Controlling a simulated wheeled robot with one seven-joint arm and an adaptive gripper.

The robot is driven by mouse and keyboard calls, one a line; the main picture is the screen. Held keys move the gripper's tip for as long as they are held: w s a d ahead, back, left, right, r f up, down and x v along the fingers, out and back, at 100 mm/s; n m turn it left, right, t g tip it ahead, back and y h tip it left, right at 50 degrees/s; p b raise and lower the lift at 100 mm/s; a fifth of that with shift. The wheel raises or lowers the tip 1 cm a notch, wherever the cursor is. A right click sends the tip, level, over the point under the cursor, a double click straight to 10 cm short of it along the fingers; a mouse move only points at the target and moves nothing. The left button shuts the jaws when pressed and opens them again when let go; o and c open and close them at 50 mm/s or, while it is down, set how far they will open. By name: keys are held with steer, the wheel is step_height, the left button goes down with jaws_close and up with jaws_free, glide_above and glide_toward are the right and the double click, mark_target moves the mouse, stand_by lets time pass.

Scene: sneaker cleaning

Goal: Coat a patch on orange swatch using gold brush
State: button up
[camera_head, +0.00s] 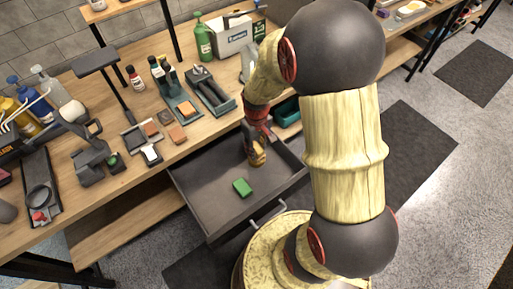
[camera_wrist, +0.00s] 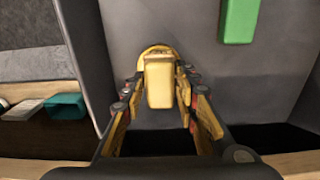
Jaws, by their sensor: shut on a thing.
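The gold brush (camera_wrist: 160,85) is a yellow-gold block between the fingers of my gripper (camera_wrist: 158,95) in the wrist view. My gripper is shut on it. In the head view my gripper (camera_head: 256,138) is down inside the open grey drawer (camera_head: 205,180), with the brush (camera_head: 258,158) at its tip. I cannot tell whether the brush touches the drawer floor. On the bench, an orange piece (camera_head: 185,110) lies on a dark tray, and a salmon-orange piece (camera_head: 177,134) lies nearer the drawer. I cannot tell for sure which is the orange swatch.
A green block (camera_head: 242,187) lies in the drawer, and also shows in the wrist view (camera_wrist: 240,18). The bench (camera_head: 205,141) holds trays, a stand (camera_head: 95,60), bottles and a green spray bottle (camera_head: 203,38). A teal container (camera_head: 287,112) sits beyond the drawer.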

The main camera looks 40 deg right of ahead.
mark_target(257, 147)
steer(key=shift+s+f, duration=0.1)
steer(key=shift+f, duration=0.5)
stand_by(1.9)
step_height(257, 147, up, 7)
steer(key=p, duration=0.6)
stand_by(0.3)
steer(key=shift+r, duration=0.1)
stand_by(0.3)
